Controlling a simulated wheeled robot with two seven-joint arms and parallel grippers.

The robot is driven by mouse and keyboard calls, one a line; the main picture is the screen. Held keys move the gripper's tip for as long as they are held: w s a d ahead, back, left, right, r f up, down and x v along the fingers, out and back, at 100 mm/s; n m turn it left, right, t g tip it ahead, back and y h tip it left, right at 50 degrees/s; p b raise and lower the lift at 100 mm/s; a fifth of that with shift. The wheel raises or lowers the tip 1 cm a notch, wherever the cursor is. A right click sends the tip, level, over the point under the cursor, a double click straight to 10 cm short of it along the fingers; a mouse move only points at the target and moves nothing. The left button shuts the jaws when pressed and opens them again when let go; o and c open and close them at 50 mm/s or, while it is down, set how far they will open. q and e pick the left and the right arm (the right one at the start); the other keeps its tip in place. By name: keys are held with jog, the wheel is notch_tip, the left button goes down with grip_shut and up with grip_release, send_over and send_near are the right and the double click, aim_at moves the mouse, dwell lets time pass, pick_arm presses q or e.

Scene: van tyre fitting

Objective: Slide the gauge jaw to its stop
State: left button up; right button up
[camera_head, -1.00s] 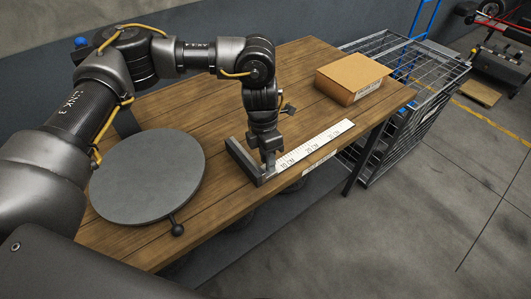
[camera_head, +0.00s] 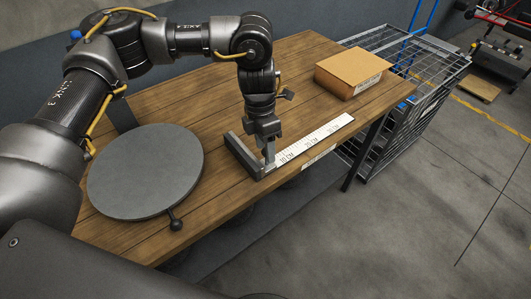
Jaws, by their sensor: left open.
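The gauge jaw (camera_head: 243,155) is a grey metal bar lying across the table near the low-number end of the white gauge scale (camera_head: 318,137). The scale is marked in cm and lies along the table's front edge. My left gripper (camera_head: 270,160) points down at the front end of the jaw, beside the start of the scale. Its fingers look very close to the jaw or touching it; I cannot tell which. The fingertips are small and partly merge with the grey metal. My right gripper does not show.
A round grey turntable (camera_head: 146,172) with a ball-ended lever (camera_head: 176,224) is on the wooden table (camera_head: 200,108) at the left. A cardboard box (camera_head: 350,72) sits at the far right of the table. A wire cage (camera_head: 418,110) stands beyond the table's right end.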

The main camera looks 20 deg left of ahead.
pick_arm(q)
notch_tip(320, 180, up, 8)
jog(key=w+a+b, duration=0.1)
dwell(0.5)
